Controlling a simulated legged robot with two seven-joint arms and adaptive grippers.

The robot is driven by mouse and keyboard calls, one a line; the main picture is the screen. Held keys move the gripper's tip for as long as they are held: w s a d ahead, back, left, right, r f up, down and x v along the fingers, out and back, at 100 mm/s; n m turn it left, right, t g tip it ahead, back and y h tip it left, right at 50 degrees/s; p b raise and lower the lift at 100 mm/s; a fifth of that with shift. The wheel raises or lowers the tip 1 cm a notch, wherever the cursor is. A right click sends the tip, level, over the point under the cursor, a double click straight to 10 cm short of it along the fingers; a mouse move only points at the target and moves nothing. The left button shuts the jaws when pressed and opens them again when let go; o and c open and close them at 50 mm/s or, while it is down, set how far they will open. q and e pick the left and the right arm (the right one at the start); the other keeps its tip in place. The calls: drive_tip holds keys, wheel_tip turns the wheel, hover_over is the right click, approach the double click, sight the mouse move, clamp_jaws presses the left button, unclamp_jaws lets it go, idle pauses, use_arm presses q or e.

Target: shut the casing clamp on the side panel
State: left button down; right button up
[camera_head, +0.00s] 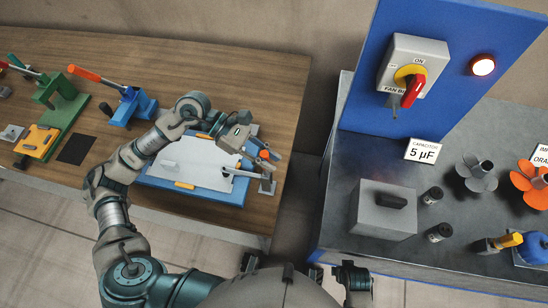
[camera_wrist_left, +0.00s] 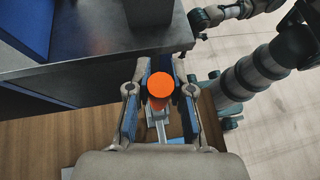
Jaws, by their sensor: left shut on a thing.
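The side panel (camera_head: 195,160) lies on the wooden bench, a blue frame with a pale sheet inside. My left gripper (camera_head: 256,152) is over that edge and shut on the handle. In the left wrist view the round orange handle end (camera_wrist_left: 160,87) stands between the two blue-padded fingers (camera_wrist_left: 160,105). The metal clamp arm shows below it. The clamp's tip and its contact with the panel are partly hidden.
Green (camera_head: 58,100) and blue (camera_head: 135,105) toggle tools stand at the bench's left. A grey-topped table (camera_head: 330,225) with a blue switch board (camera_head: 365,90) and a grey box (camera_head: 383,215) stands to the right, across a gap.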

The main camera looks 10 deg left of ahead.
use_arm(q)
drive_tip(key=shift+w+a, duration=0.25)
drive_tip(key=shift+a, duration=0.05)
